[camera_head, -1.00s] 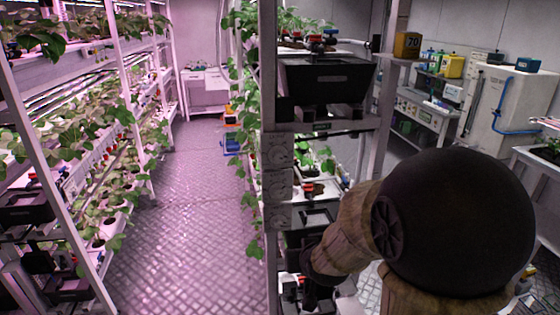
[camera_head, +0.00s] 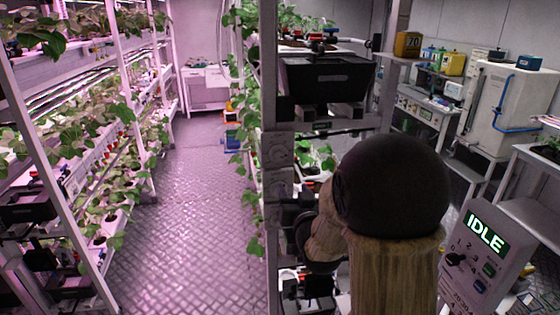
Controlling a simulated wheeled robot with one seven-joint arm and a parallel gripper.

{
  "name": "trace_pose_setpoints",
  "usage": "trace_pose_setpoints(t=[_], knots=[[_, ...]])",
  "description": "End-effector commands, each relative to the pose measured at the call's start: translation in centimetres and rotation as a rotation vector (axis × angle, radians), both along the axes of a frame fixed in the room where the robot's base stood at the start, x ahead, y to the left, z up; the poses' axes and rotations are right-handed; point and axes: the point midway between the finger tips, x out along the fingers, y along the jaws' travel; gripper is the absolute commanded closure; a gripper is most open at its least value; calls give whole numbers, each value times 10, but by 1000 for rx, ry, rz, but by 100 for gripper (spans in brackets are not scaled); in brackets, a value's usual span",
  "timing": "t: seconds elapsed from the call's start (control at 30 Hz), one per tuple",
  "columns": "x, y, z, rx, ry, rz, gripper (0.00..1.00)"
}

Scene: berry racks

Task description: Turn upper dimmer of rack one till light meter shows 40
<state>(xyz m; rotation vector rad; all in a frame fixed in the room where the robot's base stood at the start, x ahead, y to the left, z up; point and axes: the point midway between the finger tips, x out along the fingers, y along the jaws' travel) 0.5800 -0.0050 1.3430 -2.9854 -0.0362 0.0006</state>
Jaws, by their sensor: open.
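Rack one seems to be the near rack, with its grey end post (camera_head: 268,60). Small round dials run down the post; the upper dimmer seems to be the top one (camera_head: 278,148), faint in the dim light. An orange box with a display (camera_head: 408,44) reads 70 on a bracket at the rack's right; it looks like the light meter. My arm, with a black ball joint and wood-like links, covers the lower rack.
A black bin (camera_head: 325,78) sits in the rack above the arm. A grey panel (camera_head: 484,255) reading IDLE is at lower right. A plant rack (camera_head: 110,60) stands left, with a clear metal floor aisle (camera_head: 185,230) between. A bench (camera_head: 425,105) and white tank (camera_head: 510,105) stand behind.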

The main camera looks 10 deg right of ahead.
Motion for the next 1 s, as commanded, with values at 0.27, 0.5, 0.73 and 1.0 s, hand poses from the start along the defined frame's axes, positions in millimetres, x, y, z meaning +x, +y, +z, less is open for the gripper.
trace_pose_setpoints(t=[0.27,0.5,0.73,1.0], knots=[[25,0,2,0,3,-2,51],[60,1,3,0,3,-1,51],[94,2,3,0,2,-2,51],[134,3,3,0,2,-2,51]])
